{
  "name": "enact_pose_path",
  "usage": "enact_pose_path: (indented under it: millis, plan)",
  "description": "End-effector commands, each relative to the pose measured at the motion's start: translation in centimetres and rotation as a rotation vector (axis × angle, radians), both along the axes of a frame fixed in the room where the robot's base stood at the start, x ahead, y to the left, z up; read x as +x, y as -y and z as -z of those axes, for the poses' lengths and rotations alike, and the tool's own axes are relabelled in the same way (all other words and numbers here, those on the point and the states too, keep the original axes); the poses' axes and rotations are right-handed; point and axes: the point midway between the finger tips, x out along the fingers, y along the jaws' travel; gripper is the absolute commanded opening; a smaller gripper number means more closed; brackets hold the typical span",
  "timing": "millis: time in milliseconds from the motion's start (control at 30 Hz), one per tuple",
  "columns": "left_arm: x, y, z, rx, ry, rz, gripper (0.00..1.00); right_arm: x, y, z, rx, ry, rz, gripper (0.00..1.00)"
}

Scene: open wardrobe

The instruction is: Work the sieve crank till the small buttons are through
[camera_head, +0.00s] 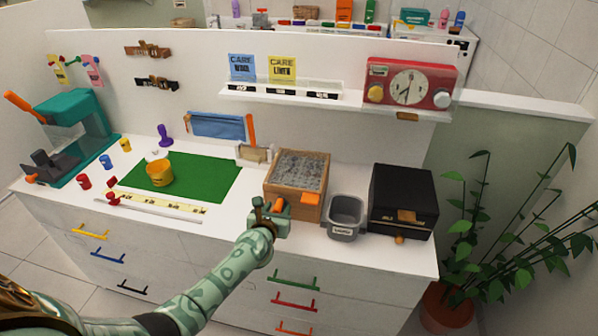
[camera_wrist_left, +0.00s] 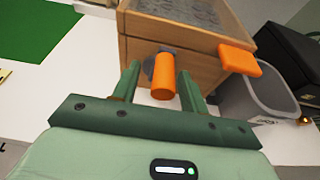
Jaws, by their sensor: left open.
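The sieve is a wooden box (camera_head: 297,170) with a speckled grey top, standing on the white counter; its front also shows in the left wrist view (camera_wrist_left: 185,35). An orange crank handle (camera_wrist_left: 163,77) sticks out from a grey hub on its front face. My left gripper (camera_wrist_left: 160,72) is open, with one finger on each side of the handle; I cannot tell whether they touch it. In the head view the left gripper (camera_head: 268,214) is at the sieve's front and partly covers the crank. Individual buttons are too small to make out. My right gripper is out of view.
An orange tab (camera_wrist_left: 240,60) projects from the sieve's front right. A grey bin (camera_head: 345,232) stands right of it, then a black box (camera_head: 402,195). A green mat (camera_head: 205,180) with a yellow cup (camera_head: 159,174) lies left. A red radio-like clock (camera_head: 410,88) sits on the shelf above.

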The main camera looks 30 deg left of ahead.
Motion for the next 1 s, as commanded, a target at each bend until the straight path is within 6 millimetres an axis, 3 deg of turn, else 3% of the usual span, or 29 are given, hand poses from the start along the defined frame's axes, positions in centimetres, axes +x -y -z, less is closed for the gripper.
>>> enact_pose_path:
  millis: [567,1000]
  plan:
    - [-5.9,1.4,-2.2,-0.001,-0.001,-0.001,0.44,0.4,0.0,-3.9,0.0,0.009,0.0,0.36]
    - [-6.3,1.5,-2.2,0.0,0.0,-0.001,0.44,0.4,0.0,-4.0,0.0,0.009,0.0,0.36]
